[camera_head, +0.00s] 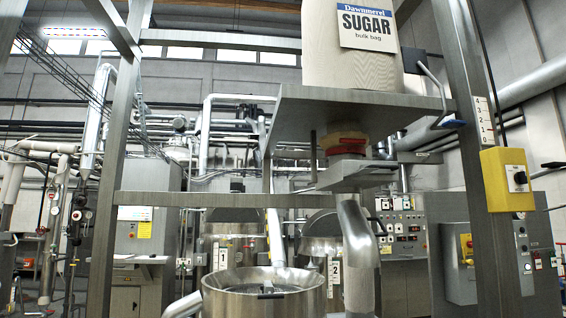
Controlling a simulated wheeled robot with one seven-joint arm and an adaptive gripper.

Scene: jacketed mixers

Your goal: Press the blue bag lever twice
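The blue bag lever (452,124) is at the upper right in the head view. Its blue grip sits at the lower end of a bent grey rod (432,78). The rod runs up to a dark block beside the white sugar bulk bag (352,65). My gripper is not in view.
A steel mixer bowl (265,292) stands low in front, with a steel pipe (358,245) beside it. A yellow switch box (507,180) is on the right post (470,120). Steel frame posts and crossbars stand around the bag. Control panels (400,228) are behind.

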